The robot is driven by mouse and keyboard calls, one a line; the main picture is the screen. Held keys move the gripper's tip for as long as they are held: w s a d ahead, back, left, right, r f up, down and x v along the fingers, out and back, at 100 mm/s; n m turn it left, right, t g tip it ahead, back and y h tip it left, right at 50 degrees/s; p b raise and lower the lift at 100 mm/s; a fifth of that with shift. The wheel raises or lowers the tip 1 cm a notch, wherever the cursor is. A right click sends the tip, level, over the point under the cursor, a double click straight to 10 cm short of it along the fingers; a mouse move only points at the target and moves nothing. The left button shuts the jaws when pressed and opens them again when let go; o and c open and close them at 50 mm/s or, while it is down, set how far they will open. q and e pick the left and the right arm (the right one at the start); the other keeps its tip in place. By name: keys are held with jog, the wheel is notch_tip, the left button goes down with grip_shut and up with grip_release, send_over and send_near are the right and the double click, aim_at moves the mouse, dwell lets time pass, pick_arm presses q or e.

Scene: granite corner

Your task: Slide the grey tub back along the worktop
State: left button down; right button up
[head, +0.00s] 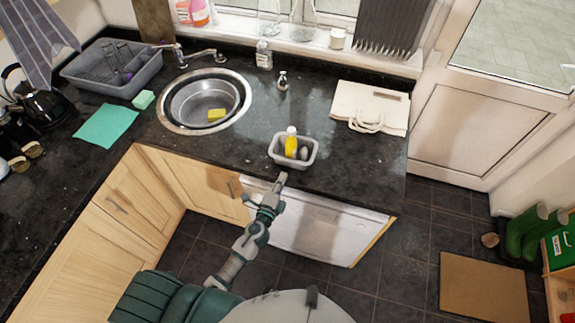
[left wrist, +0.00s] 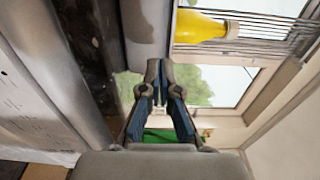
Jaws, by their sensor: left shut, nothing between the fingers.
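The grey tub (head: 291,164) stands on the dark worktop (head: 235,158) close to its front edge, right of the sink. A yellow bottle (head: 291,145) with a white cap stands in it beside a small greyish rounded thing (head: 304,153). My left gripper (head: 281,178) is shut and empty at the front edge, just in front of the tub's near side; I cannot tell whether it touches. In the left wrist view the shut fingertips (left wrist: 155,72) point at the tub's grey wall (left wrist: 148,28), with the yellow bottle (left wrist: 198,26) beyond. My right gripper is not in view.
Behind the tub the worktop is clear as far as a small dark bottle (head: 283,81) near the sill. The sink (head: 205,101) lies to the left and a cream cloth bag (head: 370,107) to the back right. A dish rack (head: 110,70) stands far left.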

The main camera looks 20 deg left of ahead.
pick_arm(q)
send_near(299, 142)
jog(key=shift+s+a, duration=0.2)
jog(key=shift+s, duration=0.9)
jog(key=shift+d, duration=0.1)
jog(key=w+b, duration=0.1)
jog(key=w, duration=0.3)
jog(key=w+b, duration=0.2)
jog(key=w, duration=0.3)
jog(key=w+d+b, duration=0.1)
jog(key=w, duration=0.4)
jog(key=shift+d+f+b, duration=0.1)
jog(key=shift+f+b, duration=0.1)
jog(key=shift+b, duration=0.1)
jog(key=shift+w+r, duration=0.15)
jog(key=shift+w, duration=0.25)
